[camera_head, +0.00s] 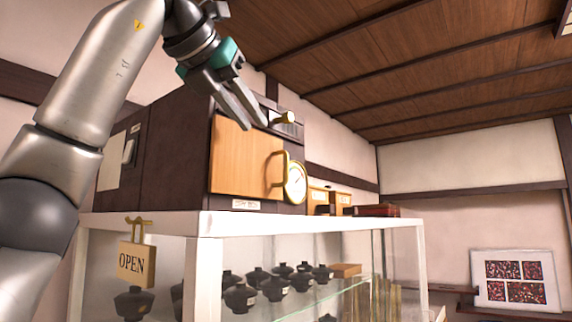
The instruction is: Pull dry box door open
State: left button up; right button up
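The dry box (172,150) is a dark brown cabinet on top of a white-framed glass display case. Its light wood door (243,160) faces front and looks closed. A curved brass handle (279,165) stands at the door's right edge, beside a round dial gauge (296,183). My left gripper (254,124) is above the handle, in front of the door's upper edge. Its two fingers point down and right with a gap between them and nothing held. It is apart from the handle in the picture. My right gripper is not in view.
The display case (205,224) holds several dark lidded bowls (240,297). A hanging OPEN sign (134,263) is at its left. Small wooden boxes (329,199) and a dark red box (376,210) stand right of the dry box. Space in front of the door looks clear.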

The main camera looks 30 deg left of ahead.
aim_at(285, 165)
pick_arm(q)
jog(key=p+x, duration=0.2)
jog(key=x, duration=1.3)
jog(key=shift+f+p, duration=0.15)
jog(key=shift+p, duration=0.25)
jog(key=shift+c, duration=0.4)
grip_shut()
